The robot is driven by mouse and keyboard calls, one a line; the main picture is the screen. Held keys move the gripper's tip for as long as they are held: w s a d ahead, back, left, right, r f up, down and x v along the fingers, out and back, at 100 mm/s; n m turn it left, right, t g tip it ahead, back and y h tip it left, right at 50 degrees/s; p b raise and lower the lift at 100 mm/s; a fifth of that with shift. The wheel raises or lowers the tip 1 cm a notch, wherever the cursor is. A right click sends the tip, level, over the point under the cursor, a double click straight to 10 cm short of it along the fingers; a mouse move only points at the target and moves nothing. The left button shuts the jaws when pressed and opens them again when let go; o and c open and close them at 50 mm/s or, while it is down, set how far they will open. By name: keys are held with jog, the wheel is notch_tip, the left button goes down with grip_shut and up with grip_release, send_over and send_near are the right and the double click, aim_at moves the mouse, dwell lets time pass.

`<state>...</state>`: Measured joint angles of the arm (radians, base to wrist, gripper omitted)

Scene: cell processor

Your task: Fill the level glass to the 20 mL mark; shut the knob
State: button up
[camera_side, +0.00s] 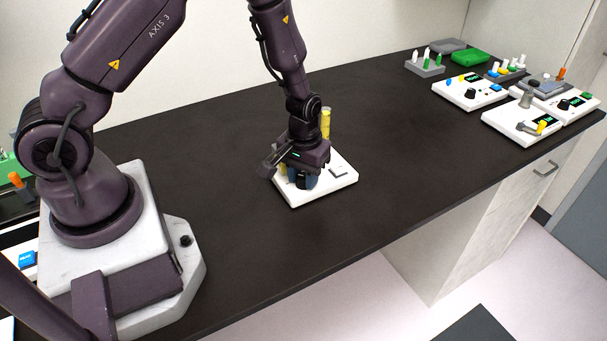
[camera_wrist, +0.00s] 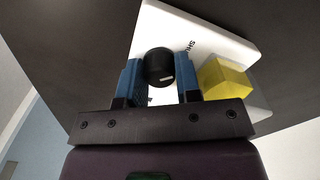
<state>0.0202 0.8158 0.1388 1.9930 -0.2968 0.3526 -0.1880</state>
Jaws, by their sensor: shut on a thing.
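My gripper (camera_side: 303,182) is low over a white device (camera_side: 342,176) on the dark bench. In the wrist view my gripper (camera_wrist: 160,80) has its blue fingers on both sides of a round black knob (camera_wrist: 159,62) and is shut on it. The knob has a small white mark. A yellow level glass (camera_side: 326,123) stands upright behind my gripper at the device's back. In the wrist view a yellow block-like part (camera_wrist: 224,79) lies right of the fingers. The glass's scale and 20 mL mark cannot be read. Part of the lettering beside the knob is hidden.
Other white devices (camera_side: 470,92) with knobs and small displays stand at the far right, with a green box (camera_side: 470,56) and a rack (camera_side: 425,67) of small tubes behind. The dark bench (camera_side: 410,160) between them and the white device is clear.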

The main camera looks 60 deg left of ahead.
aim_at(303, 176)
jog(key=shift+n, duration=0.4)
jog(key=o, duration=0.6)
notch_tip(303, 176, up, 13)
jog(key=shift+r, duration=0.1)
dwell(0.3)
